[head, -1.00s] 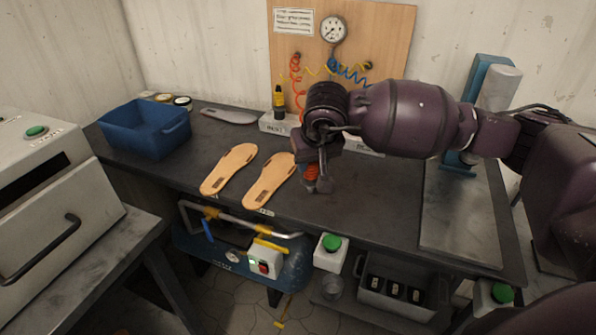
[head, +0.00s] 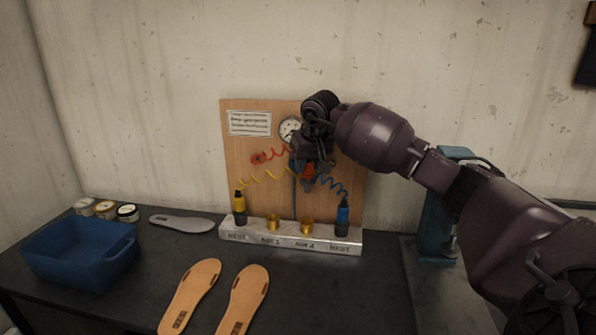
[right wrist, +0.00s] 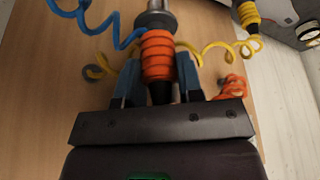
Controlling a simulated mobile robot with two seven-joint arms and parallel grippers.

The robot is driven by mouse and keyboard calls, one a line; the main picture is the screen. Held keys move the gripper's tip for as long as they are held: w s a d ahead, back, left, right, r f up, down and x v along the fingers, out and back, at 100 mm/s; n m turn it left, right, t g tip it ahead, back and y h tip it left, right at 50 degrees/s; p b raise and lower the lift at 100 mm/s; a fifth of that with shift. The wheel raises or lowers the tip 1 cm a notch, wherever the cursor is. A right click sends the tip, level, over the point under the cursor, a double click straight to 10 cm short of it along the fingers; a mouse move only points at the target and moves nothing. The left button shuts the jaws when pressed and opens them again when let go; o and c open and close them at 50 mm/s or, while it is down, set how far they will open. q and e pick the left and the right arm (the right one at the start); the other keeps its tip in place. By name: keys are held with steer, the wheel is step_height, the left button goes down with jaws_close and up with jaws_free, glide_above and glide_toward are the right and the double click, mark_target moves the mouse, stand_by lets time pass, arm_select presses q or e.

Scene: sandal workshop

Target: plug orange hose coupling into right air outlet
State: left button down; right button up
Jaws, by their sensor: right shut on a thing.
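My right gripper (head: 308,174) is shut on the orange hose coupling (head: 309,170), raised in front of the wooden board. In the right wrist view the ribbed orange coupling (right wrist: 158,55) sits between the two blue fingers, with its metal end pointing away from the gripper. Below it in the head view is a pale block with two brass air outlets: the left outlet (head: 273,222) and the right outlet (head: 307,226). Both look empty. The coupling is above the right outlet and apart from it. My left gripper is out of view.
A yellow coupling (head: 239,205) and a blue coupling (head: 343,214) stand at the block's ends. Coiled hoses hang on the board (head: 240,150), near my gripper. A blue bin (head: 80,255), sandal soles (head: 190,295) and a blue press (head: 437,225) are around.

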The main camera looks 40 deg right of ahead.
mark_target(307, 180)
steer(key=shift+w+d, duration=0.15)
steer(key=shift+w, duration=0.15)
steer(key=shift+s+f, duration=0.2)
steer(key=shift+f, duration=0.5)
step_height(307, 180, down, 2)
steer(key=shift+f+b, duration=0.1)
steer(key=shift+b, duration=0.45)
steer(key=shift+f, duration=0.95)
steer(key=shift+w+f+b, duration=0.1)
steer(key=shift+f+b, duration=0.8)
steer(key=shift+f, duration=0.45)
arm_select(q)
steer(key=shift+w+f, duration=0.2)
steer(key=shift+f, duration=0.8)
